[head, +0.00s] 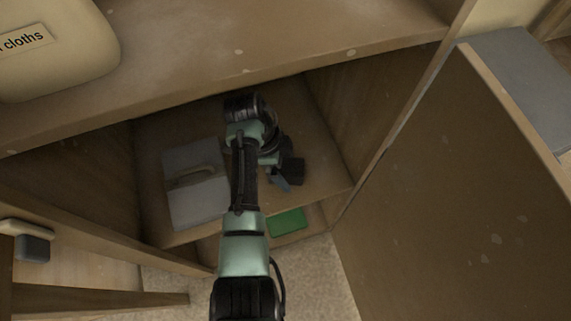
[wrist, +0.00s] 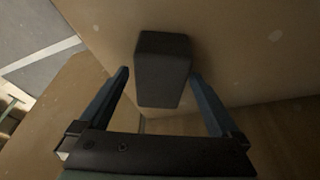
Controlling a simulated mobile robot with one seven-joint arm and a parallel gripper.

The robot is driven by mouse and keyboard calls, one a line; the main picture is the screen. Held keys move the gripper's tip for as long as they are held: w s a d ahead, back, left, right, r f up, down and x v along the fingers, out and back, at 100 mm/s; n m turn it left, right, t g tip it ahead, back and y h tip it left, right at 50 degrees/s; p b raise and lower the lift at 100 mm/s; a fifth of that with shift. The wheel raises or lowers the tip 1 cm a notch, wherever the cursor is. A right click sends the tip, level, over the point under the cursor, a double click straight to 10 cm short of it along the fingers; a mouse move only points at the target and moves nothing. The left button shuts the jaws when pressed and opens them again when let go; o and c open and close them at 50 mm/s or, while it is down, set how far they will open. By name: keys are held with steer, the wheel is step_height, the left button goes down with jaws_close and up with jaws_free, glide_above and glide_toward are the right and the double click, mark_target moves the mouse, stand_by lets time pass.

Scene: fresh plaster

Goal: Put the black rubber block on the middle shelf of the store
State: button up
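The black rubber block (wrist: 162,75) stands on a wooden surface between my fingertips in the wrist view. My gripper (wrist: 160,72) looks open, with a narrow gap at the block's left side; the right fingertip is close to or at its edge. In the head view the block (head: 293,170) is a dark shape beside my blue finger, at the right part of the store's middle shelf (head: 320,172). My gripper (head: 283,178) is inside the store, and my arm hides part of the shelf.
A grey item with a handle (head: 195,205) lies on the left of the same shelf. A green item (head: 288,222) is on the level below. A cream bin marked "cloths" (head: 60,65) stands on the top board. An open door (head: 450,210) flanks the right side.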

steer(key=p+v, duration=0.3)
steer(key=v, duration=0.9)
steer(key=shift+r, duration=0.15)
stand_by(0.3)
